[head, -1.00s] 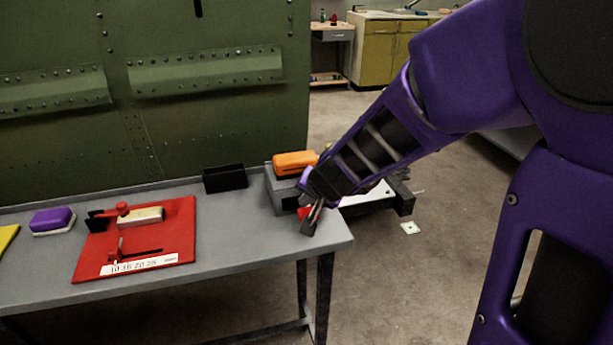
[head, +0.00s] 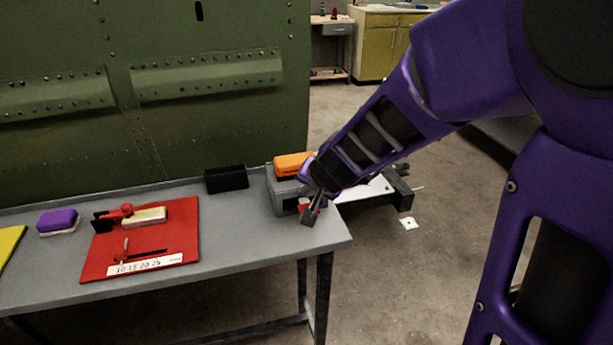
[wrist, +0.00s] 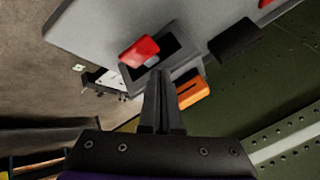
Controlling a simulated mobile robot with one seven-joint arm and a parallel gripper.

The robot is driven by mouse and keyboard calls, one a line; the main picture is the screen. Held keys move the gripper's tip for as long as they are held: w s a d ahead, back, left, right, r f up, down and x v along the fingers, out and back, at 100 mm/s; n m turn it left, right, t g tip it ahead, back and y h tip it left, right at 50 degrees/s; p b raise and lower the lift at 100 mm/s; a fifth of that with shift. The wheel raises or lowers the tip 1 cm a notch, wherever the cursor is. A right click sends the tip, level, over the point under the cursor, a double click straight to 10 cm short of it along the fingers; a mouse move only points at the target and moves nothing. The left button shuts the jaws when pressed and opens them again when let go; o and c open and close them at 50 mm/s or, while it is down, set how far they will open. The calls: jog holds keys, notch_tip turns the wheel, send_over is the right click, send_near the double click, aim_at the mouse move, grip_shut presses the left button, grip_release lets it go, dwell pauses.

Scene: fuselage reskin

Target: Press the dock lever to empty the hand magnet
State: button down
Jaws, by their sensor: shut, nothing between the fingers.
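The dock is a grey box (head: 280,193) at the right end of the bench, and it also shows in the wrist view (wrist: 184,72). The orange hand magnet (head: 292,164) rests on top of it; in the wrist view its orange body (wrist: 191,94) is just right of my fingers. The red dock lever (wrist: 139,52) lies just beyond my fingertips, slightly left; in the head view only a red sliver (head: 301,208) shows beside my fingers. My gripper (head: 310,215) is shut and empty at the lever. I cannot tell whether the fingertips (wrist: 161,74) touch it.
A black block (head: 226,178) stands left of the dock. A red board (head: 180,240) with a scale strip and a purple-topped block (head: 58,221) lie further left. The green riveted panel (head: 150,90) rises behind the bench. The bench's front right corner is clear.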

aim_at(306, 204)
jog(key=r+p, duration=0.5)
jog(key=shift+w, duration=0.3)
dwell(0.7)
